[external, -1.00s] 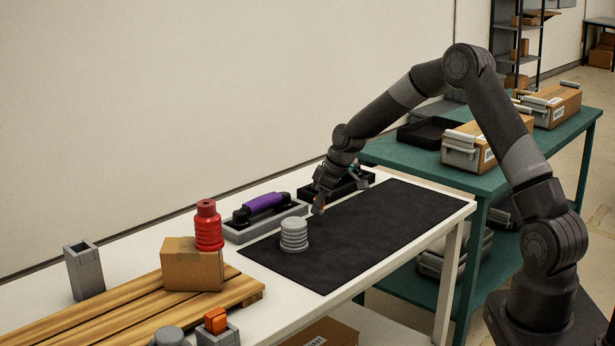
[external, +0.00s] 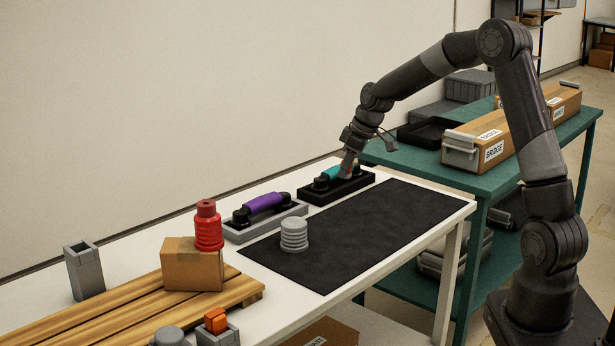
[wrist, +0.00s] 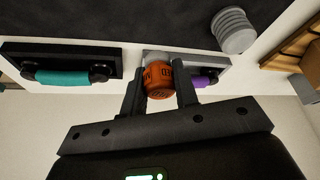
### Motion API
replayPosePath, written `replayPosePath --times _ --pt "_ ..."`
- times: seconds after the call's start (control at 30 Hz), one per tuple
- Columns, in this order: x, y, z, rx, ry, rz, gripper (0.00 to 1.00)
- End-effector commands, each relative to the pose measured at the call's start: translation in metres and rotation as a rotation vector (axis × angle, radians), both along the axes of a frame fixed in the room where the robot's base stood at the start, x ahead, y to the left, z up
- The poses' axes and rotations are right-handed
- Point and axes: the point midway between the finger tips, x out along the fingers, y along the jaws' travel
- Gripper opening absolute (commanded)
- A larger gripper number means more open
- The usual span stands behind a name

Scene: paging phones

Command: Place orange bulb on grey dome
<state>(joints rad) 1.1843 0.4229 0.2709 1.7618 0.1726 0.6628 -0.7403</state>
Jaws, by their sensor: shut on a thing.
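My gripper (external: 348,166) is shut on the orange bulb (wrist: 159,80), which has dark lettering and a pale end in the wrist view. In the external view only a small orange patch of the bulb shows at the fingertips. My gripper is in front of or over the black cradle; its exact height is unclear. The grey dome (external: 294,236), a ribbed grey piece, stands upright on the black mat (external: 375,225), left of my gripper. The dome also shows at upper right in the wrist view (wrist: 233,30), apart from the bulb.
A grey cradle with a purple handset (external: 263,203) and a black cradle with a teal handset (external: 330,172) line the back. A red ribbed piece (external: 208,227) stands on a cardboard box (external: 192,268). An orange block (external: 215,319) sits in a grey holder. Most of the mat is bare.

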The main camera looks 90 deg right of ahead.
Motion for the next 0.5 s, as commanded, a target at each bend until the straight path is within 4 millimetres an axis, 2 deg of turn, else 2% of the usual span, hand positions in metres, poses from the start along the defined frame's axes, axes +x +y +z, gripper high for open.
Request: replayPosePath --times 0.1,0.3,0.4,0.5 --pt "0.018 0.025 0.018 -0.003 -0.002 -0.017 0.05" --pt "0.033 0.05 0.036 -0.002 -0.01 -0.048 0.05" --pt "0.038 0.056 0.038 0.001 -0.012 -0.054 0.05" --pt "0.05 0.063 0.031 0.003 -0.012 -0.054 0.05"
